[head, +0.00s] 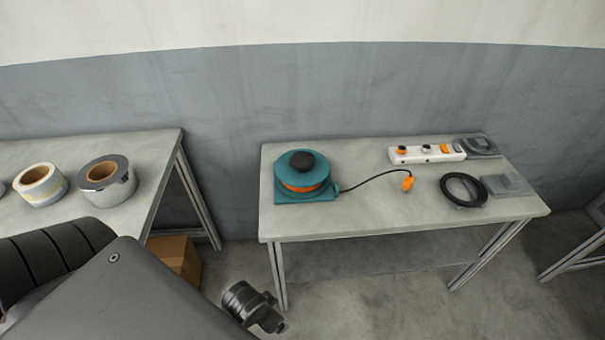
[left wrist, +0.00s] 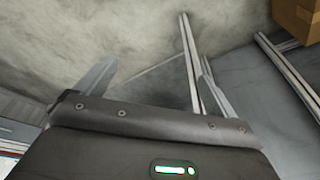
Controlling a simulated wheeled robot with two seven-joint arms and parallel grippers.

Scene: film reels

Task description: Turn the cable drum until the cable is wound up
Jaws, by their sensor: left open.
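The cable drum (head: 303,172) is teal with a black knob on top and an orange band inside. It sits on a teal base at the left of the right-hand table. A black cable (head: 372,180) runs out from its right side across the tabletop to an orange plug (head: 407,184). My left gripper (left wrist: 158,78) shows in the left wrist view with its two fingers wide apart and nothing between them. It is away from the drum, over the floor and table legs. My right gripper is in neither view.
The table (head: 400,218) also holds a white power strip (head: 427,154), a black coil (head: 447,199) and grey flat items (head: 507,185) at its right. A left table (head: 150,150) carries tape rolls (head: 107,182). A cardboard box (head: 176,258) stands on the floor between the tables.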

